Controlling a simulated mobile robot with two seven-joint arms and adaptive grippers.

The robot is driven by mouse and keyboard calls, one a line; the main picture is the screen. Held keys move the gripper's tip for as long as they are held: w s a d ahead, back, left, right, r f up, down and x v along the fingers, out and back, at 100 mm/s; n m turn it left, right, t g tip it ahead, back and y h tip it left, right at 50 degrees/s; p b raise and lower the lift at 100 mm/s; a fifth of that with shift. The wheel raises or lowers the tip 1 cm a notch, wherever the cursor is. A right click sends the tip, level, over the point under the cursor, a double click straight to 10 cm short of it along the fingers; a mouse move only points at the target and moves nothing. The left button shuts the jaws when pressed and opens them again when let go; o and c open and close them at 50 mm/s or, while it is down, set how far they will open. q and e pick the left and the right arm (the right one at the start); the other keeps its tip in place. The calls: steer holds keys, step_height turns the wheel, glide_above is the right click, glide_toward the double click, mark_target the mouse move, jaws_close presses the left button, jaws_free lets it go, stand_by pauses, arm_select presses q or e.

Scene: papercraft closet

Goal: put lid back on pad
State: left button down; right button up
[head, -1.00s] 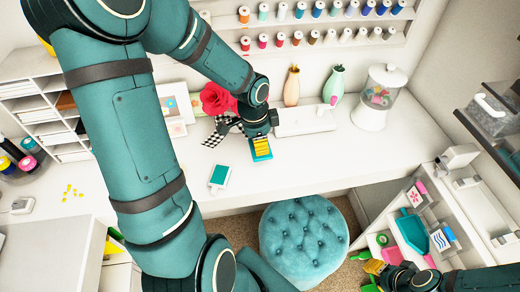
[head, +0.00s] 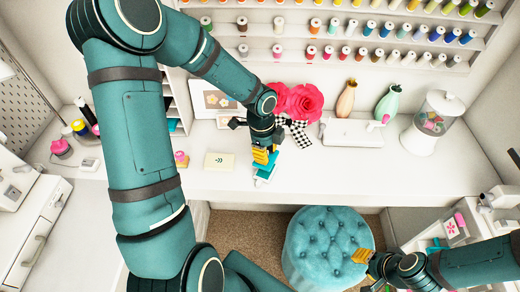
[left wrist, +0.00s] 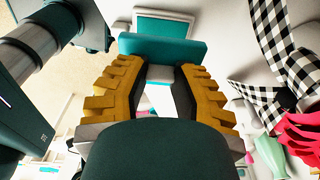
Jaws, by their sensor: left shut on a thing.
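My left gripper (head: 262,156) is shut on the teal lid (head: 265,170) over the white desk. In the left wrist view the lid (left wrist: 162,47) lies across the yellow fingertips (left wrist: 158,84), with a white part between the fingers. Beyond it is the pad (left wrist: 166,24), a teal square with a white rim. In the head view the pad (head: 262,182) shows just below the lid, partly hidden. I cannot tell whether lid and pad touch. My right gripper (head: 363,257) is at the lower right, away from the desk top; its finger gap is unclear.
A cream card (head: 219,161) and a pink-topped stamp (head: 181,160) lie left of the gripper. Red paper flowers (head: 300,101) and a checkered ribbon (head: 297,130) are close behind it. A teal stool (head: 326,245) stands in front. The desk to the right is fairly clear.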

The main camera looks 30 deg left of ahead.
arm_select(q)
steer(key=shift+f, duration=0.1)
stand_by(0.4)
steer(key=shift+f+b, duration=1.85)
steer(key=shift+f, duration=0.6)
steer(key=shift+f, duration=0.4)
stand_by(0.7)
steer(key=shift+c, duration=0.9)
jaws_free()
steer(key=shift+r, duration=0.1)
